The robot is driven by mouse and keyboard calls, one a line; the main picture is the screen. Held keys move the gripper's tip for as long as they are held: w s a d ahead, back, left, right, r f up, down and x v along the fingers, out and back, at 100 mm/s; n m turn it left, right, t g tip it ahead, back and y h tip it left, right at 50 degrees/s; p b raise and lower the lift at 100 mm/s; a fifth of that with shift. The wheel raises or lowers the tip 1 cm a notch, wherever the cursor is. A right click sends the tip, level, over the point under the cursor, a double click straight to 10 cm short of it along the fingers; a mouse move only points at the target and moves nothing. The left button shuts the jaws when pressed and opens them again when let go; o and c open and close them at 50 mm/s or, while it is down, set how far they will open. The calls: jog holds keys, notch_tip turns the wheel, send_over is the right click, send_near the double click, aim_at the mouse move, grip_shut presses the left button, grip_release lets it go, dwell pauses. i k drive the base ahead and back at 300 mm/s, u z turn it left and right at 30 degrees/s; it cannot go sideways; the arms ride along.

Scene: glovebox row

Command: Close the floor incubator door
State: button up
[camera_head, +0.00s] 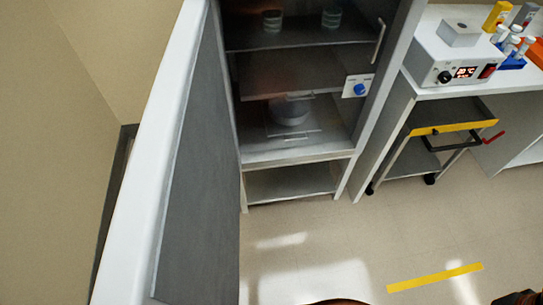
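The floor incubator door (200,160) stands wide open at the left, swung out toward me. Its thick white edge and dark grey inner face show. The incubator (290,155) is a tall cabinet behind it, with its front open and its shelves visible. Glass vessels stand on the upper shelf, and a rounded pale vessel (289,112) sits on a lower one. A small panel with a blue knob (359,89) is at the right of the opening, below a vertical metal handle (378,40). My gripper cannot be made out; only dark fragments show at the bottom edge.
A white bench (505,88) at the right holds a heating device (455,65) with a red display, bottles and a blue tube rack (512,60). A wheeled cart (450,128) with a yellow edge stands below. The floor is clear around a yellow tape strip (435,277).

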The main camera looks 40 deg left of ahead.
aim_at(173, 239)
jog(key=z, duration=0.95)
jog(key=k, duration=1.4)
jog(key=u, duration=2.2)
jog(key=k, duration=1.2)
jog(key=u, duration=1.05)
jog(key=i, duration=1)
jog(key=u, duration=0.45)
